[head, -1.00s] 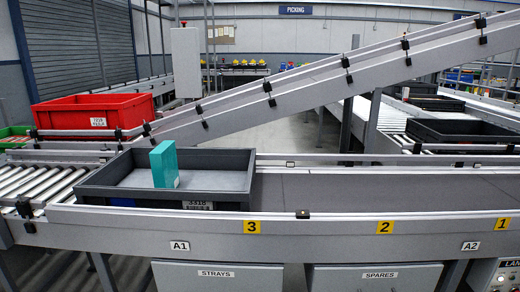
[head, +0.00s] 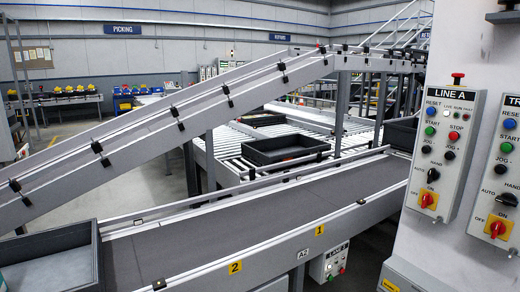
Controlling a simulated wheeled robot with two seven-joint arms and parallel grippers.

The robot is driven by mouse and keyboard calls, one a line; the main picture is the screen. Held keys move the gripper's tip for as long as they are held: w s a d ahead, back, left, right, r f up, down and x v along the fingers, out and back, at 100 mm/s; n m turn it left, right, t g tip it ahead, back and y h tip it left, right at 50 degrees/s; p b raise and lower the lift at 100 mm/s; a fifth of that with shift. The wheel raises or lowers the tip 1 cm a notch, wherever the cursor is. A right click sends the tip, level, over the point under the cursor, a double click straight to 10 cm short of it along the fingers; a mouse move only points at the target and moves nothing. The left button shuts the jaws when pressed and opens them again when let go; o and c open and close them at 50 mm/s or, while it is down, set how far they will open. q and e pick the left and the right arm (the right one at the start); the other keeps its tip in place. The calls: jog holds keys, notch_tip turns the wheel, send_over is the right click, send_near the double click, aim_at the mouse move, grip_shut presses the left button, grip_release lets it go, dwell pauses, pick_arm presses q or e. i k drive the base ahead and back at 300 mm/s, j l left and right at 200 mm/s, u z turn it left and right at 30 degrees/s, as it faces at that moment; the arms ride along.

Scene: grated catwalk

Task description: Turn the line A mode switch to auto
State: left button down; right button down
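The Line A panel (head: 444,152) is a pale box on a grey column at the right of the head view. Its mode switch (head: 433,175) is a black knob low on the panel, between the words AUTO on its left and HAND on its right. Which way the knob points is too small to tell. Above it are blue, green, red and black buttons; below it is a red and yellow rotary switch (head: 428,200). Neither of my grippers is in view.
A similar panel marked TR (head: 502,180) is cut off by the right edge. A conveyor (head: 200,232) crosses in front, with a dark tote (head: 95,262) at lower left. A small box marked LINE (head: 330,262) hangs below the conveyor.

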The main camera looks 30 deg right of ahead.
aim_at(433, 174)
jog(key=z, duration=2.25)
